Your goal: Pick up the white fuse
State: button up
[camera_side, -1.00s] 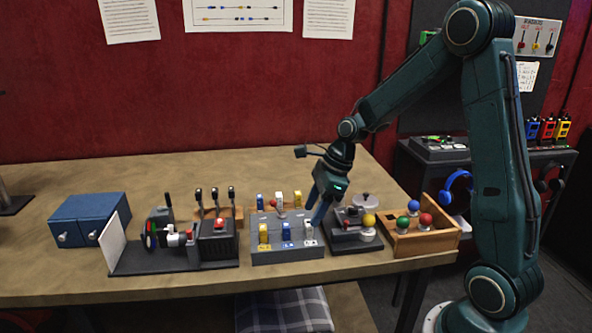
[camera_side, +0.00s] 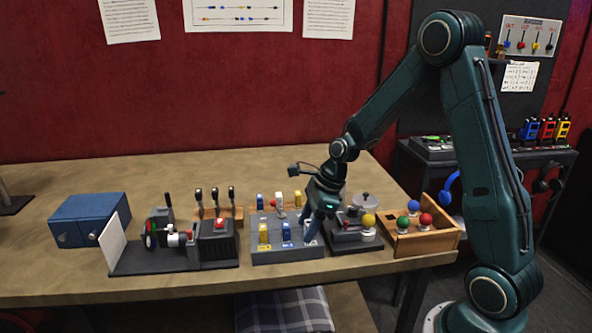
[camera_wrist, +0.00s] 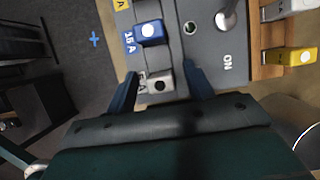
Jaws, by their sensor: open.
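My gripper (camera_side: 318,222) points down over the right end of the grey fuse box (camera_side: 272,256). In the wrist view my gripper (camera_wrist: 160,73) is open, with one blue finger on each side of a white fuse (camera_wrist: 160,86). This fuse sits at the box's end, beside a blue fuse (camera_wrist: 150,33); a gap shows between it and the fingers. In the side view my gripper hides most of it.
A yellow fuse (camera_side: 264,234) sits in the box's left slot. The rack's yellow fuse (camera_wrist: 288,57) stands near my gripper. A dark unit with a yellow ball (camera_side: 369,220) is close on the right. Open tabletop lies behind.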

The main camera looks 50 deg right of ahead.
aim_at(308, 222)
jog(key=c, duration=1)
jog(key=shift+c, duration=0.2)
jog(key=shift+r, duration=0.2)
notch_tip(308, 222, up, 10)
jog(key=shift+f, duration=0.15)
